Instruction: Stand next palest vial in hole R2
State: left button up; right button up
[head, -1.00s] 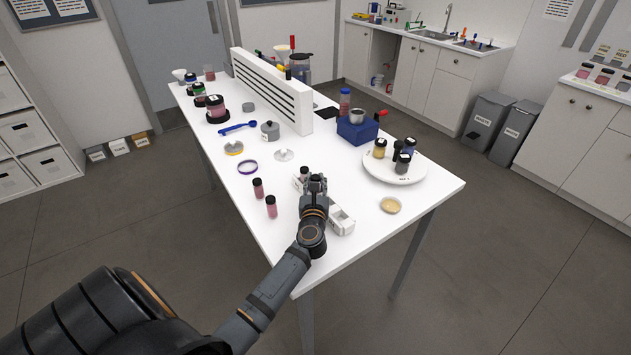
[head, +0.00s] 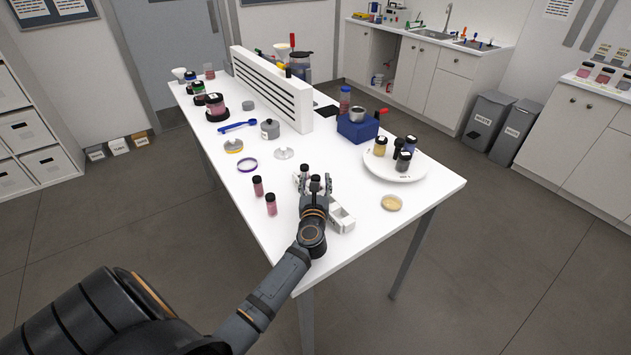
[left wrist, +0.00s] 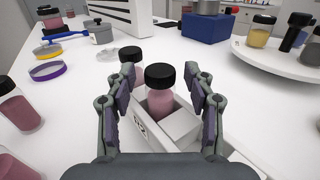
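A pink vial with a black cap (left wrist: 160,100) stands upright in the white rack (left wrist: 183,132), its lower part hidden by the rack walls. My left gripper (left wrist: 165,82) is open, with one finger on each side of this vial and a gap to both. In the head view the left gripper (head: 320,181) is over the rack (head: 342,219). A second black-capped vial (left wrist: 130,54) stands just beyond, partly hidden by the left finger. My right gripper is out of view.
A round white turntable (head: 385,172) with several dark and yellow jars is at the right. A petri dish (head: 391,203) lies near the right edge. A purple ring (head: 247,165), grey pot (head: 270,129) and blue block (head: 357,129) are farther back. A white slotted panel (head: 270,90) stands behind.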

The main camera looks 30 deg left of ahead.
pick_arm(q)
jog(key=shift+s+f, duration=0.1)
jog(key=shift+f, duration=0.25)
jog(key=shift+s+d, duration=0.1)
jog(key=shift+s, duration=0.05)
jog(key=v, duration=1.1)
jog(key=shift+s+d+r, duration=0.15)
jog(key=shift+s+r, duration=0.1)
jog(key=shift+r, duration=0.05)
jog(key=shift+f, duration=0.1)
